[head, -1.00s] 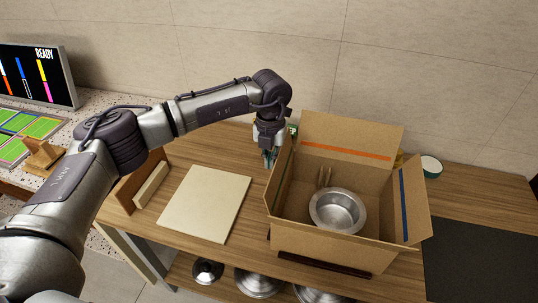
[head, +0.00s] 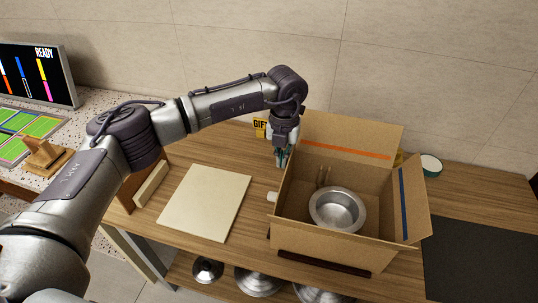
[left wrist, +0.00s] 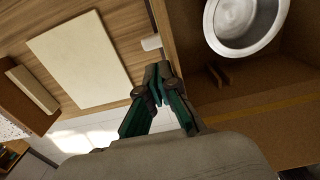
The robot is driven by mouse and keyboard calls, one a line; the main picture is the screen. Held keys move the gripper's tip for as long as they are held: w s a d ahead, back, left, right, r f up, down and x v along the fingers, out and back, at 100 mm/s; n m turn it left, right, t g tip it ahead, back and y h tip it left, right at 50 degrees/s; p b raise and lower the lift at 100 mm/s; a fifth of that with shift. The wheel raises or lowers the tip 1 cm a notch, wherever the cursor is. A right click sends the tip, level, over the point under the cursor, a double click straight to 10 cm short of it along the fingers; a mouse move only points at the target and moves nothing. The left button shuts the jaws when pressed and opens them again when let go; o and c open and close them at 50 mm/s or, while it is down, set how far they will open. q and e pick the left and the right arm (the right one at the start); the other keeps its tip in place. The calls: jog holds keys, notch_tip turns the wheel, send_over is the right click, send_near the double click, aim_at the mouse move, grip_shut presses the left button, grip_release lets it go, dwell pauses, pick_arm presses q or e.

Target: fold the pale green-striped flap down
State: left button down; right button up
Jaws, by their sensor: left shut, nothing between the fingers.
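An open cardboard box (head: 322,245) stands on the counter with a steel pot (head: 338,210) inside, also in the left wrist view (left wrist: 243,20). The box's left flap (head: 284,172) stands up, seen nearly edge-on; no pale green stripe shows on it from here. The back flap (head: 352,138) has an orange stripe and the right flap (head: 413,200) a blue one; both stand up. My left gripper (head: 281,160) is shut and empty, just outside the left flap near its back end; contact is unclear. In the left wrist view its green fingers (left wrist: 160,78) meet beside the box wall.
A cream board (head: 205,203) lies left of the box. A small white cylinder (head: 272,196) is by the box's left side. A dark mat (head: 480,258) lies to the right.

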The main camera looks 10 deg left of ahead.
pick_arm(q)
jog(key=d, duration=0.3)
jog(key=shift+b, duration=0.35)
jog(key=shift+f, duration=0.15)
jog(key=d, duration=0.1)
jog(key=d+f+b, duration=0.1)
jog(key=shift+s+d, duration=0.1)
jog(key=shift+d, duration=0.2)
